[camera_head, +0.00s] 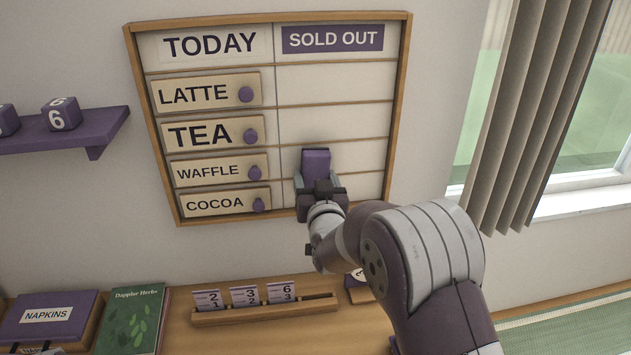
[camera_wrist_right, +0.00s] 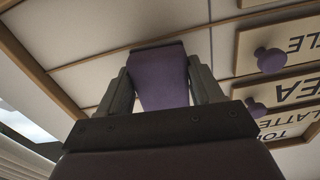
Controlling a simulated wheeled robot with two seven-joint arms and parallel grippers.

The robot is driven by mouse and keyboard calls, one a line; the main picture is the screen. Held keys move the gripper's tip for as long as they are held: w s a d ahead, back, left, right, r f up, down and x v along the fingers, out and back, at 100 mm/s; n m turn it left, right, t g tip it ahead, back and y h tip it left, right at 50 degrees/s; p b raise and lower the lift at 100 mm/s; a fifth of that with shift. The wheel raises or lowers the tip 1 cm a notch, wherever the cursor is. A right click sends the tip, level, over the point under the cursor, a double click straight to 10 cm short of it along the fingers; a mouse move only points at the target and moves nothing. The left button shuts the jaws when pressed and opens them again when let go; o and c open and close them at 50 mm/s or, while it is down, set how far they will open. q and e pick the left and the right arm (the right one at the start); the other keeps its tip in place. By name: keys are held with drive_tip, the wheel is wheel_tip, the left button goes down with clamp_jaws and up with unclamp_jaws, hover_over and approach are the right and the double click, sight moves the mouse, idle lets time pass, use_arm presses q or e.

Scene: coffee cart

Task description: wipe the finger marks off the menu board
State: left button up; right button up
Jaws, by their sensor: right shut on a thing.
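The menu board (camera_head: 335,85) hangs on the wall in a wooden frame, with a TODAY column on the left and a SOLD OUT column on the right. Signs for latte, tea, waffle and cocoa sit in the left column, each with a purple knob. My right gripper (camera_head: 319,184) is shut on a purple block-like wiper (camera_head: 316,163), in front of the lower SOLD OUT column. The wiper also shows between the fingers in the right wrist view (camera_wrist_right: 160,78); I cannot tell if it touches the board. I make out no finger marks.
Below stands a wooden card holder (camera_head: 262,312) with several numbered cards. A green book (camera_head: 133,318) and a purple napkin box (camera_head: 50,318) are at the left. A purple shelf (camera_head: 75,133) juts from the left wall. A curtain (camera_head: 530,110) hangs at the right.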

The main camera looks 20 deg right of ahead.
drive_tip(key=shift+b+x, duration=0.35)
drive_tip(key=shift+x, duration=0.7)
drive_tip(key=shift+r+b, duration=0.1)
drive_tip(key=shift+b, duration=1.55)
